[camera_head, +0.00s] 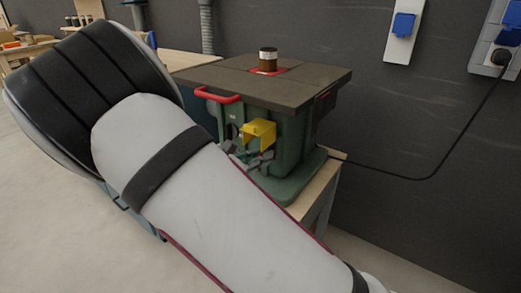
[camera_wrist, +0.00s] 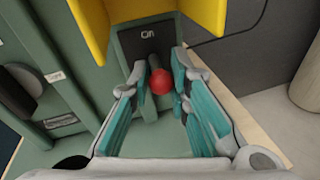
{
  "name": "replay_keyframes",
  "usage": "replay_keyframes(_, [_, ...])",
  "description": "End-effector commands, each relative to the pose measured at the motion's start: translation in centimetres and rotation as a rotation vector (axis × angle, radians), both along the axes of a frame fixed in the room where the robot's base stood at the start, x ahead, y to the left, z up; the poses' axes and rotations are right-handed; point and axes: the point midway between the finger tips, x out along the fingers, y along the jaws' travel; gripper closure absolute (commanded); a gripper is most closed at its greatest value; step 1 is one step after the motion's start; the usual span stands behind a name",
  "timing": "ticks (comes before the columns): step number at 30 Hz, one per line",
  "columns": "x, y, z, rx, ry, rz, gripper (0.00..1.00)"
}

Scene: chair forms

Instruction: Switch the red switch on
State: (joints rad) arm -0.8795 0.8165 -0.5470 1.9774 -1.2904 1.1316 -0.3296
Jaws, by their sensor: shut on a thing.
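The red switch (camera_wrist: 161,82) is a round red knob on a short lever, in front of a dark plate (camera_wrist: 147,38) with white lettering that seems to read "ON". My gripper (camera_wrist: 159,66) has its teal-padded fingers on both sides of the knob and is shut on it. In the head view my gripper (camera_head: 256,158) is at the front of the green machine (camera_head: 290,150), below a yellow cover (camera_head: 258,132). My arm hides part of the machine there, and the knob cannot be made out in that view.
The yellow cover (camera_wrist: 195,12) hangs close above the fingertips. A red handle (camera_head: 218,97) is on the machine's left edge. The dark machine top (camera_head: 300,77) bears a brown cylinder (camera_head: 268,60). A black cable (camera_head: 420,178) runs to a wall socket; grey wall is behind.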

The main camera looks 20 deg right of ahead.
Motion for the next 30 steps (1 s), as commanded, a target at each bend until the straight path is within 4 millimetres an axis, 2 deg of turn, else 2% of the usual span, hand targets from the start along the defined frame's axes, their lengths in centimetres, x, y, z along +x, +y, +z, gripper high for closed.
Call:
replay_keyframes(16, [-0.39, -0.14, 0.96, 0.184, 0.134, -0.010, 1.00])
replay_keyframes(30, [-0.44, -0.13, 0.72, 0.205, 0.150, -0.011, 1.00])
